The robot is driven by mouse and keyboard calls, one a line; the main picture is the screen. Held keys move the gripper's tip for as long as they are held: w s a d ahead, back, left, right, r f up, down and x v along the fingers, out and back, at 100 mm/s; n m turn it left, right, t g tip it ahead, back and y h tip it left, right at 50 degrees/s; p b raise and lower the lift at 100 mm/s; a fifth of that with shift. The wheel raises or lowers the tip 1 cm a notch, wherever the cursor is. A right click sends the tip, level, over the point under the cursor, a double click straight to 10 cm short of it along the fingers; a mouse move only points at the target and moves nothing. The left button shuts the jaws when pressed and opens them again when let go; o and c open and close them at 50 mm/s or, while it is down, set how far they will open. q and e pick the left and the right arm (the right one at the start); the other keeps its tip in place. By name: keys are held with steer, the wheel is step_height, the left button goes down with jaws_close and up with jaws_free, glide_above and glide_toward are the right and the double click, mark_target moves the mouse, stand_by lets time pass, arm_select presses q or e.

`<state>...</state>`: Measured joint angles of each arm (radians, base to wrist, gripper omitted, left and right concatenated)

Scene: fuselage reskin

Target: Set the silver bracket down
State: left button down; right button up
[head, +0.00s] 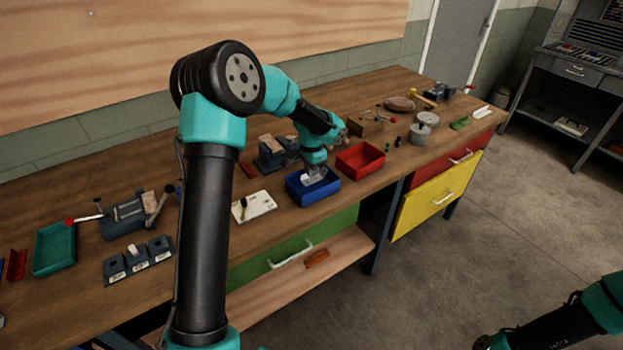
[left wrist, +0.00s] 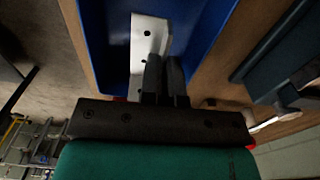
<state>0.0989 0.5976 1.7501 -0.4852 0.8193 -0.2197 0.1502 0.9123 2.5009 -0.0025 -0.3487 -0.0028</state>
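The silver bracket (head: 314,173) is in the blue bin (head: 301,196), below my left gripper (head: 315,163). In the left wrist view, the bracket (left wrist: 148,38) is a pale metal plate with dark holes, inside the walls of the blue bin (left wrist: 107,42). The two dark fingers of my left gripper (left wrist: 165,75) are close together, with the bracket's upright edge between them. Whether the bracket touches the bin floor is hard to tell. Only links of my right arm show at the lower right of the head view; its gripper is not seen.
A red bin (head: 360,160) stands just right of the blue one. A white board (head: 255,206) lies to its left, and a dark vise-like fixture (head: 275,152) stands behind. A teal tray (head: 55,248) and a labelled block (head: 138,262) are at the left. The front bench edge is close.

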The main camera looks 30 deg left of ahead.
mark_target(312, 179)
arm_select(q)
steer(key=shift+f, duration=1.85)
steer(key=shift+f, duration=0.15)
steer(key=c, duration=1.3)
jaws_free()
steer(key=shift+c, duration=0.2)
step_height(312, 179, up, 12)
steer(key=shift+r, duration=0.15)
